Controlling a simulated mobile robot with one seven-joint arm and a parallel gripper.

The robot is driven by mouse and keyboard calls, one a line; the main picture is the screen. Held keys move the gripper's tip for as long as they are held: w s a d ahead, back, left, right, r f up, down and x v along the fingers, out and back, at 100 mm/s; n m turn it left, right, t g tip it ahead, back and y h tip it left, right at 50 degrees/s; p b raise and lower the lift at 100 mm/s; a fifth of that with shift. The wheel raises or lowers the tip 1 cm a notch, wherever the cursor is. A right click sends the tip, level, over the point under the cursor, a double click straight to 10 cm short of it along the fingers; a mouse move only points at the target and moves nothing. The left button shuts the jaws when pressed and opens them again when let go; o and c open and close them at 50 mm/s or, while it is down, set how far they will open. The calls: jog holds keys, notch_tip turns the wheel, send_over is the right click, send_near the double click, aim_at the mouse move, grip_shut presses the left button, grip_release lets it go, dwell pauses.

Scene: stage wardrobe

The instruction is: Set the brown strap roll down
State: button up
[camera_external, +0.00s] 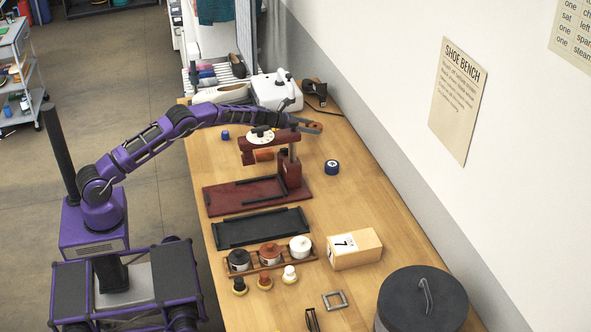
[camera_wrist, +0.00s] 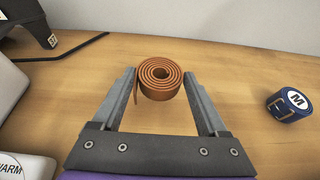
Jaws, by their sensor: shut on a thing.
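The brown strap roll (camera_wrist: 160,78) is a coiled leather strap, its spiral end facing up in the wrist view, with a loose end at its left. My gripper (camera_wrist: 161,88) is shut on it, one finger on each side. In the external view the roll (camera_external: 314,128) shows as a brown patch at the end of my arm, beside my gripper (camera_external: 301,123), over the far part of the wooden bench. The gap between the roll and the bench top is hard to judge.
A blue strap roll marked M (camera_wrist: 290,105) stands at the right on the bench (camera_external: 361,215). A dark red stand (camera_external: 225,198), a black tray (camera_external: 262,228) and a pot rack (camera_external: 262,268) lie nearer.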

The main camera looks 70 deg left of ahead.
aim_at(311, 139)
jog(key=shift+f, duration=1.75)
jog(key=shift+f+b, duration=0.15)
jog(key=shift+b, duration=0.2)
jog(key=o, duration=1.3)
jog(key=shift+r, duration=0.25)
jog(key=b+v, duration=0.1)
jog(key=v, duration=1.1)
